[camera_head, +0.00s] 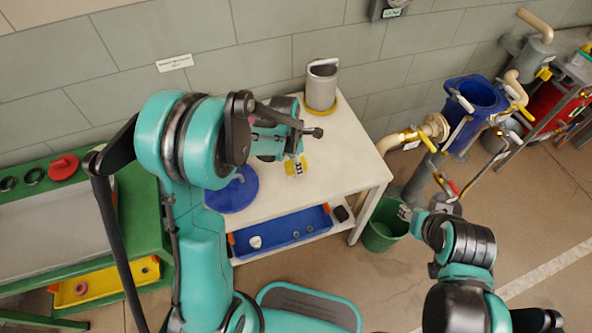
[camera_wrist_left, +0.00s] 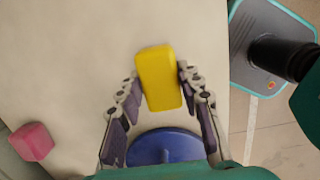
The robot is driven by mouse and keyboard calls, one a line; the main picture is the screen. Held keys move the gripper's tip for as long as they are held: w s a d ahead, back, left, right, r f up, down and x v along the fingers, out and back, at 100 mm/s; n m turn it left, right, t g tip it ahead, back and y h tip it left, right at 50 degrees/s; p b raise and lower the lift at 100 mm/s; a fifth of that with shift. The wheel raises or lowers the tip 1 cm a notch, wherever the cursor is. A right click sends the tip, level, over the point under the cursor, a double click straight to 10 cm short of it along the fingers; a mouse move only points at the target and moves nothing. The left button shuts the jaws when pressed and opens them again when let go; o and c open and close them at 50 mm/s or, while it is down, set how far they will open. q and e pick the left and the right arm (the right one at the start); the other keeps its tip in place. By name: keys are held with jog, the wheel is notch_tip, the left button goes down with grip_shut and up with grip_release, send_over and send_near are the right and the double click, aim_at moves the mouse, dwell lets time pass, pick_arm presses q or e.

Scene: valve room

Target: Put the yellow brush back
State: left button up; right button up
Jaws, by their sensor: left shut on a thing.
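The yellow brush (camera_wrist_left: 159,78) shows in the wrist view as a plain yellow block between the fingers of my left gripper (camera_wrist_left: 159,76). The fingers are shut on its two sides. In the head view the brush (camera_head: 296,169) is at the white table's right half, partly covered by my left gripper (camera_head: 296,165). I cannot tell whether it touches the tabletop. My right gripper (camera_head: 405,212) is over the green bucket's rim, small and partly hidden, so its fingers cannot be made out.
The white table (camera_head: 350,158) carries a blue round lid (camera_head: 232,192) and a grey canister (camera_head: 321,88) on a yellow base. A pink block (camera_wrist_left: 31,142) shows in the wrist view. A blue tray (camera_head: 285,235) is on the lower shelf. A green bucket (camera_head: 380,235) stands right of the table.

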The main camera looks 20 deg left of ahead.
pick_arm(q)
notch_tip(320, 180, down, 4)
jog(key=shift+w+r+b, duration=0.1)
jog(key=shift+r+b, duration=0.05)
jog(key=shift+b, duration=0.6)
jog(key=shift+c, duration=0.4)
jog(key=shift+r, duration=0.15)
jog(key=o, duration=1.1)
